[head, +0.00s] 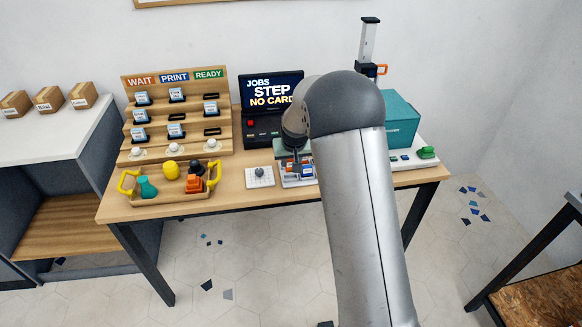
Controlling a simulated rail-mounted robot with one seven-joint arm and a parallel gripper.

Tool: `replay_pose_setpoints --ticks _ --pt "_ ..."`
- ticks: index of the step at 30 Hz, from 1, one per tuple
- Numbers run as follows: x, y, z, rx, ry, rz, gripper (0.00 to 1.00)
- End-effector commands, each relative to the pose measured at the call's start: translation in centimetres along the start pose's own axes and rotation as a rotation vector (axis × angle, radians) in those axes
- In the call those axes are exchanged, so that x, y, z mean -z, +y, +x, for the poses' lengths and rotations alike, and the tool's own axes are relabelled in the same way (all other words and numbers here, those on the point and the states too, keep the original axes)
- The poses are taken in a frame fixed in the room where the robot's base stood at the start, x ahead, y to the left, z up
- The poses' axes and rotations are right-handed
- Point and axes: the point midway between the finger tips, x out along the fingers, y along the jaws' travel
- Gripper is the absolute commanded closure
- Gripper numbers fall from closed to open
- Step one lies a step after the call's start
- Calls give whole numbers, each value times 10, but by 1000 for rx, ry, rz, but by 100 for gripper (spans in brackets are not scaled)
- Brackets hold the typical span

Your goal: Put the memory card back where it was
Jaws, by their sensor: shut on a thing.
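My gripper (294,156) is low over the table, in front of the black job console and largely hidden by my own arm. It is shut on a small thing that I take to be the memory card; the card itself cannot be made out.
A wooden rack (222,128) marked WAIT, PRINT, READY holds several labelled cards. A wooden tray (165,203) with yellow handles holds coloured pieces. A white pad (260,184) lies beside the device. A teal box (402,118) and an upright printer column (367,42) stand right.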

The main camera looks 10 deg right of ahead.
Motion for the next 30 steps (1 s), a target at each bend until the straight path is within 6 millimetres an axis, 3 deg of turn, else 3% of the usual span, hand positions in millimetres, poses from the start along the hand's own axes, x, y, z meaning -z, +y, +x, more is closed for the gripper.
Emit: replay_pose_setpoints --ticks 9,20,21,30 --pt "-10 0 35 0 -2 -1 95" --pt "-12 0 40 0 -1 0 95" --pt "-12 0 38 0 -1 0 62" --pt "-11 0 37 0 -1 0 61"
